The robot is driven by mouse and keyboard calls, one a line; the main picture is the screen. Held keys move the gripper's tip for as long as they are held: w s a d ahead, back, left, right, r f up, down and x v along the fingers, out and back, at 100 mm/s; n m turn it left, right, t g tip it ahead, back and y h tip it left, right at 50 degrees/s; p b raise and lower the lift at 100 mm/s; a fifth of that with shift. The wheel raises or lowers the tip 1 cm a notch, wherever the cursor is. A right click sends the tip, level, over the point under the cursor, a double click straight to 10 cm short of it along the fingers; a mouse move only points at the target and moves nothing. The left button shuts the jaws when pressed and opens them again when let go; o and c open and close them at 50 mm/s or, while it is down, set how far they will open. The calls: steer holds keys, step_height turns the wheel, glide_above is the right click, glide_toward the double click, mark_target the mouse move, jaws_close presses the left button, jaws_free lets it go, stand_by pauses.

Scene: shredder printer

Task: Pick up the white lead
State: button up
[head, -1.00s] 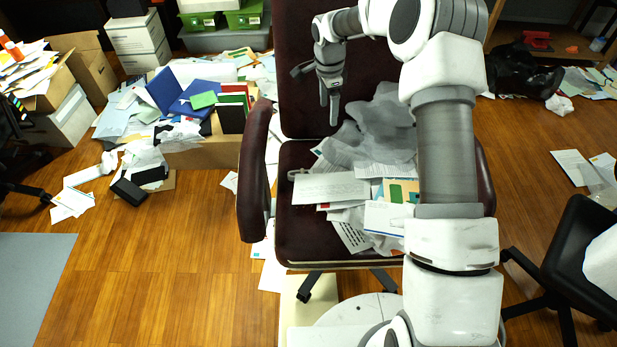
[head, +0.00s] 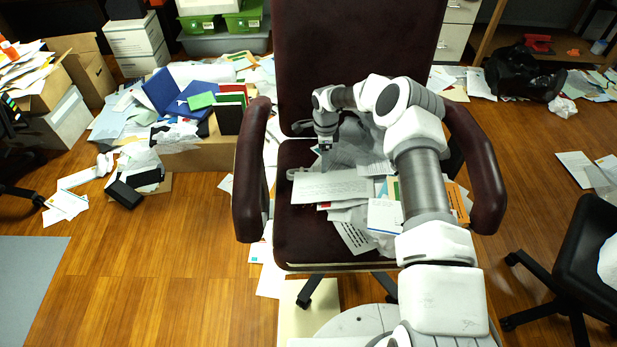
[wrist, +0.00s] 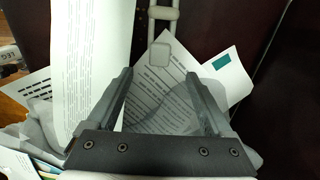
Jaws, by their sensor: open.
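The white lead (wrist: 160,52) shows at the top middle of the wrist view as a pale rounded block with two parallel strands joined above it. Its block lies over a printed sheet and the strands cross the dark seat. In the head view, a small pale piece at the seat's left edge (head: 294,174) looks like part of it. My gripper (wrist: 160,76) is open, with nothing between its fingers but papers below. The lead's block lies just beyond the fingertips, about midway between them. In the head view my gripper (head: 326,147) is over the back left of the seat; its fingertips are hard to see.
The dark red office chair (head: 252,190) has armrests on both sides and a tall backrest behind my gripper. Loose papers (head: 330,187) and grey translucent sheets cover much of its seat. A black chair (head: 585,245) stands at right. Wooden floor (head: 150,270) is clear at front left.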

mark_target(309, 174)
step_height(309, 174, down, 6)
steer(key=shift+s+f+b, duration=0.1)
steer(key=shift+f+b, duration=0.15)
steer(key=shift+b, duration=0.8)
jaws_close()
